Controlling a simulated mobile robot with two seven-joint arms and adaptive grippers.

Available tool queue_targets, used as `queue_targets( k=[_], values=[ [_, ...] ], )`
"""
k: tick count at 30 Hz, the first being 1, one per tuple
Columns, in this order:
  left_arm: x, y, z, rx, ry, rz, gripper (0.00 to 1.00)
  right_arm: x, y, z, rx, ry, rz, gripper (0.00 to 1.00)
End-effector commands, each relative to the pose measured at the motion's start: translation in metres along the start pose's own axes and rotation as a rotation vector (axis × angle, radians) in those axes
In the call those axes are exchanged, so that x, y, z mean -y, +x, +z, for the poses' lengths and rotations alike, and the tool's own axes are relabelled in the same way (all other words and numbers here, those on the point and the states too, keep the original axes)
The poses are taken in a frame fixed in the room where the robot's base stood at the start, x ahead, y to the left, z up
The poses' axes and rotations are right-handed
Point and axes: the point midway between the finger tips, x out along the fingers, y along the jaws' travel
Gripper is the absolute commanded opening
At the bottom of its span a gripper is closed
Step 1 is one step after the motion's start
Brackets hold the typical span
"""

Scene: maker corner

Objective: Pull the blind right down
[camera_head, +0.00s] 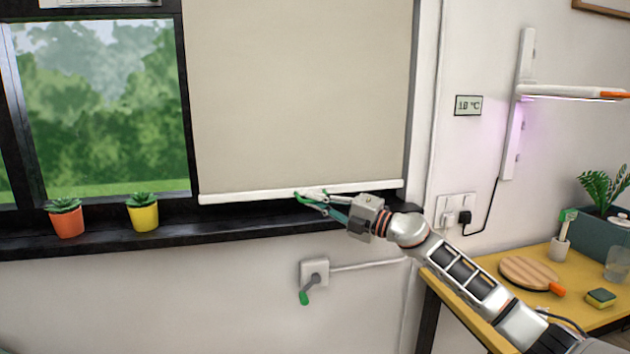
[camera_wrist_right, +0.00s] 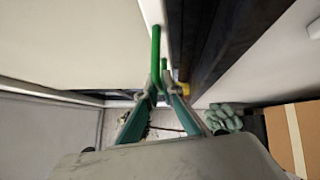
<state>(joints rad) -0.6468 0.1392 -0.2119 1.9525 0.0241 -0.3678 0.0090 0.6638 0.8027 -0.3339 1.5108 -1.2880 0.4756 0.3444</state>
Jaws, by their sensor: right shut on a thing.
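The beige blind (camera_head: 300,95) covers the right window pane. Its white bottom bar (camera_head: 240,197) hangs just above the dark sill, tilted slightly up to the right. My right gripper (camera_head: 308,199) is at the middle of the bar, shut on the green pull handle. In the right wrist view the green handle (camera_wrist_right: 155,55) stands between the fingertips of my right gripper (camera_wrist_right: 160,88), in front of the white bar. The fingers partly hide the handle. My left gripper is in neither view.
An orange pot (camera_head: 66,222) and a yellow pot (camera_head: 143,217) stand on the sill at left. A yellow table (camera_head: 480,275) with several items is at right.

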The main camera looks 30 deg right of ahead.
Motion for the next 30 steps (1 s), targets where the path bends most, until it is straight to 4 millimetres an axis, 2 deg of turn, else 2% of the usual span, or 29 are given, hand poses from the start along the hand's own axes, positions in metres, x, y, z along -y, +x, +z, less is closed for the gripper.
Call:
queue_targets(
  k=[1, 6, 12, 22, 23, 24, 30],
  values=[
    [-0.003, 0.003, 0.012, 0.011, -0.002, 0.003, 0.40, 0.017, -0.001, -0.003, -0.002, 0.005, -0.005, 0.00],
    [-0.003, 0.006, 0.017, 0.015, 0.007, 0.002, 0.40, 0.034, -0.004, -0.005, -0.002, 0.003, -0.003, 0.00],
    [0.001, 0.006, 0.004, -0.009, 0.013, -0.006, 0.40, 0.039, -0.005, -0.006, -0.002, 0.000, -0.001, 0.00],
    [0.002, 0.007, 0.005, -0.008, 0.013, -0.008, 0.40, 0.042, -0.005, -0.007, -0.004, 0.002, -0.005, 0.00],
    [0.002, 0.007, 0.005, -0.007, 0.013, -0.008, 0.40, 0.042, -0.005, -0.007, -0.004, 0.002, -0.006, 0.14],
    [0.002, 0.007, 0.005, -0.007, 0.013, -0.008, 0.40, 0.042, -0.005, -0.007, -0.004, 0.002, -0.006, 0.24],
    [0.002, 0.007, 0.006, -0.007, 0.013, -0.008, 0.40, 0.039, -0.005, -0.005, -0.002, 0.000, -0.002, 0.24]
  ],
)
